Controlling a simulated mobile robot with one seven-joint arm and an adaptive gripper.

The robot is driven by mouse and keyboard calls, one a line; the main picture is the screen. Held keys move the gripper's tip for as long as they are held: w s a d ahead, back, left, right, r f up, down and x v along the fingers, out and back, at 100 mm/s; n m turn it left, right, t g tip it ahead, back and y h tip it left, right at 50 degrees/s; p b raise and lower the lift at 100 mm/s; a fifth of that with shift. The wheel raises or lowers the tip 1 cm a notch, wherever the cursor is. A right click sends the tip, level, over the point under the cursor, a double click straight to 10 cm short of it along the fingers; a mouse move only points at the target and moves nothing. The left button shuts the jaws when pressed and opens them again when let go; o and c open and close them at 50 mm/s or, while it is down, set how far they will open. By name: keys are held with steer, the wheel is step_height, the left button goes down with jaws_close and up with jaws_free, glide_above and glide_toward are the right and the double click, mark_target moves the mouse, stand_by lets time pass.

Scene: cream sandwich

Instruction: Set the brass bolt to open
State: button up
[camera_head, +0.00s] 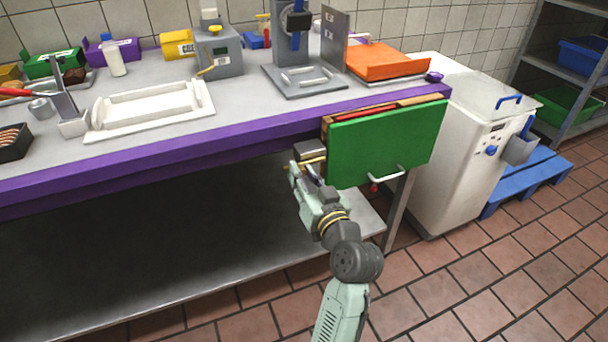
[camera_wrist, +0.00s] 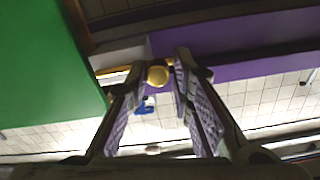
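The brass bolt (camera_head: 313,160) shows as a small yellow bar under a grey block (camera_head: 308,150), at the left edge of the green drawer front (camera_head: 385,143). In the wrist view, its round brass knob (camera_wrist: 157,75) lies between my fingertips. My gripper (camera_head: 306,171) is right at the bolt, below the counter edge. In the wrist view, my gripper (camera_wrist: 160,68) has its fingers apart, one on each side of the knob. I cannot tell whether either finger touches it. The gripper partly hides the bolt in the head view.
The purple counter edge (camera_head: 200,133) runs just above my gripper. The drawer with a silver handle (camera_head: 372,177) stands slightly proud of the counter. A white machine (camera_head: 460,150) is to the right. The space above the lower shelf (camera_head: 190,275) is clear.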

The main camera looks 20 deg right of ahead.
steer(key=o, duration=0.4)
steer(key=shift+a, duration=0.1)
steer(key=s, duration=1.2)
steer(key=shift+d, duration=0.25)
